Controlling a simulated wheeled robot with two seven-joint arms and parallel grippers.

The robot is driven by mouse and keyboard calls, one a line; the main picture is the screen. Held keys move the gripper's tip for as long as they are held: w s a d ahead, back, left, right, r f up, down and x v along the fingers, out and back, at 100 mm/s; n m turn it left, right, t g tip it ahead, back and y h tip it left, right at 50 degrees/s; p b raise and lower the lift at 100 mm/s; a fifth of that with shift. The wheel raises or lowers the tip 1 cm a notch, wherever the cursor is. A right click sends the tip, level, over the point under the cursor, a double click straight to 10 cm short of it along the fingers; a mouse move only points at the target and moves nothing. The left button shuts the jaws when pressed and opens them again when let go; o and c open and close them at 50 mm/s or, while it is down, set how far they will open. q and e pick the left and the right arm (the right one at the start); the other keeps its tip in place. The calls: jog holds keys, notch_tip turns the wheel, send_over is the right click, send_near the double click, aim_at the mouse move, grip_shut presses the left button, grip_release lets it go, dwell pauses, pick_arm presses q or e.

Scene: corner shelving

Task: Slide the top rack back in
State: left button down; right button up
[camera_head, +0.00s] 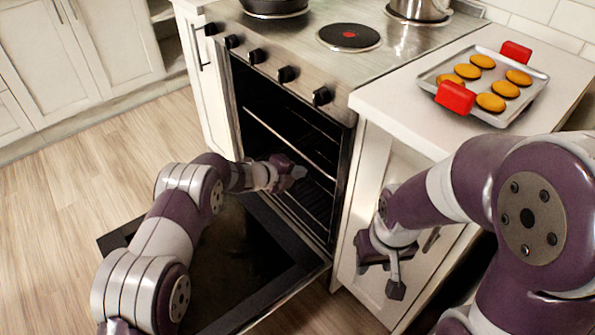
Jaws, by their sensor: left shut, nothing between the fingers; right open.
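The oven (247,89) stands open, with its black door (232,262) folded down toward the floor. Inside, a top rack (290,146) shows as a light metal bar across the upper cavity. A lower rack (312,199) shows below it. My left gripper (298,171) is shut and empty at the oven opening, just below the top rack's bar; I cannot tell whether it touches a rack. My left forearm hides part of the cavity and the door. My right gripper (380,279) is open and empty, in front of the white cabinet right of the oven.
A baking tray (532,97) with red grips and several round cookies (490,102) lies on the white counter (391,100). A pan (274,6) and a pot (420,9) stand on the stove top. Oven knobs (288,74) stick out above the opening. Floor at left is clear.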

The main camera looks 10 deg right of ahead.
pick_arm(q)
jog(key=p+v, duration=0.3)
jog(key=v, duration=0.7)
jog(key=shift+a, duration=0.15)
